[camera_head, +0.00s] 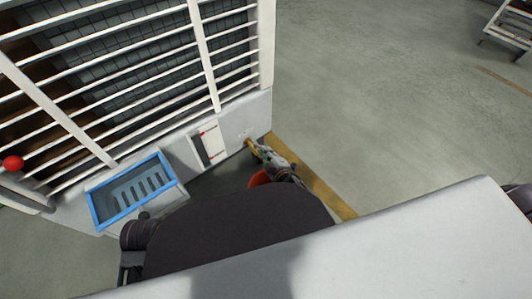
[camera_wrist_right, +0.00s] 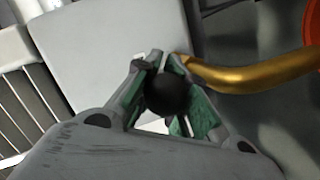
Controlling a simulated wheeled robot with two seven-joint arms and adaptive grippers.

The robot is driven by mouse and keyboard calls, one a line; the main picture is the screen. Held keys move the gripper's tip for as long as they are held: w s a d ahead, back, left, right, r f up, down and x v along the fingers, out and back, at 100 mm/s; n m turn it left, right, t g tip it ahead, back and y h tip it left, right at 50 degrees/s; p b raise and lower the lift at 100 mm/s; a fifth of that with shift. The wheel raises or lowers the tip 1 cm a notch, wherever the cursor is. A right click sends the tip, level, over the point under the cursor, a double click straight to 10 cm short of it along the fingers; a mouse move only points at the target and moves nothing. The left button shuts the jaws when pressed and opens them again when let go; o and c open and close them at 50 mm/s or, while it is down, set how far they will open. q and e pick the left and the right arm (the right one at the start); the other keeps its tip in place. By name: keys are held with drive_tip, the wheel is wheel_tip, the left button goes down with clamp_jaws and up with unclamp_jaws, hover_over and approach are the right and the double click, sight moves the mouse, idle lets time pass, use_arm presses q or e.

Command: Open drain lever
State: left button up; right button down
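In the right wrist view the black ball knob of the drain lever (camera_wrist_right: 167,95) sits between the green-padded fingers of my right gripper (camera_wrist_right: 168,75). Both pads look to be against the knob's sides; the rest of the lever is hidden. A gold curved pipe (camera_wrist_right: 245,78) runs right beside the fingers. In the head view my right gripper (camera_head: 257,150) is at the lower corner of the white machine (camera_head: 180,147), by the yellow pipe; the knob cannot be made out there. My left gripper does not show.
An orange bucket (camera_head: 259,179) is just below my right gripper, partly hidden; it also shows in the right wrist view (camera_wrist_right: 312,22). A blue-rimmed tray (camera_head: 96,208) juts from the machine at left. Grey floor (camera_head: 390,110) to the right is clear.

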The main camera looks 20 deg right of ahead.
drive_tip(key=c, duration=1.6)
unclamp_jaws()
drive_tip(key=shift+s+d+f, duration=0.25)
drive_tip(key=shift+d, duration=0.05)
drive_tip(key=shift+o, duration=0.4)
drive_tip(key=shift+a+r, duration=0.1)
drive_tip(key=shift+r, duration=0.1)
drive_tip(key=shift+w+a, duration=0.1)
drive_tip(key=v, duration=1.2)
